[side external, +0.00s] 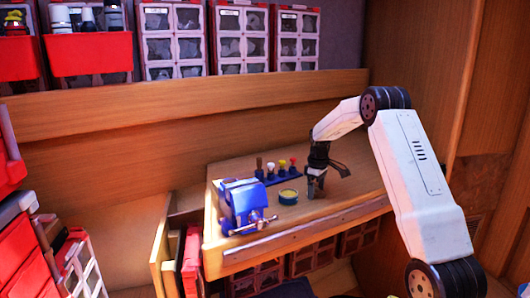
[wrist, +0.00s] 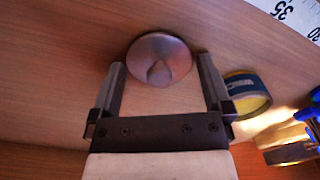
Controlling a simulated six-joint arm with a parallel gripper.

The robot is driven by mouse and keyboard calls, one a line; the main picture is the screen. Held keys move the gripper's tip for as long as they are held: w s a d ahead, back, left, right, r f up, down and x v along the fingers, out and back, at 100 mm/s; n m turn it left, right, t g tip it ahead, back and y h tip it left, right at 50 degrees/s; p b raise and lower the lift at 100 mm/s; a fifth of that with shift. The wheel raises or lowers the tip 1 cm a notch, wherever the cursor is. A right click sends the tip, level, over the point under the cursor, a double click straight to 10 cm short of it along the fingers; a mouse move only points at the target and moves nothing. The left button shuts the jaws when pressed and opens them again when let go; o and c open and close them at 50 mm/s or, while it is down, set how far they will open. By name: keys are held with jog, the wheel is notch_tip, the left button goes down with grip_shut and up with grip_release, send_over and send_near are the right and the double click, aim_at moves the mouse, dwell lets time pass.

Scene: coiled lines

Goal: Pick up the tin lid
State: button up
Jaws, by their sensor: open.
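A round, shiny grey-brown disc, which looks like the tin lid (wrist: 159,47), lies on the wooden bench in the wrist view. It has a darker mark near its middle. My gripper (wrist: 161,66) is open and empty, with the disc ahead of and between its two fingertips. A short round tin (wrist: 236,82), dark blue outside and yellow inside, is just right of the right finger. In the side view my gripper (side external: 315,188) points down close to the bench, right of the tin (side external: 288,197). I cannot make out the disc in that view.
A blue vise (side external: 241,203) stands at the bench's front left. A blue rack (side external: 280,178) with several coloured-top tools is behind the tin. The wooden bench (side external: 350,198) is clear to the right of my gripper. A printed white scale (wrist: 300,18) shows at upper right.

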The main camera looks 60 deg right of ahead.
aim_at(316, 188)
dwell(0.4)
jog(key=c, duration=0.9)
jog(key=shift+r, duration=0.1)
jog(key=shift+r, duration=1.45)
jog(key=s+a+r, duration=0.2)
jog(key=s+r, duration=0.1)
jog(key=s+a+r, duration=0.3)
jog(key=s, duration=0.1)
jog(key=s+a+r, duration=0.3)
jog(key=s+r, duration=0.1)
jog(key=shift+s+a, duration=0.1)
jog(key=shift+a, duration=0.05)
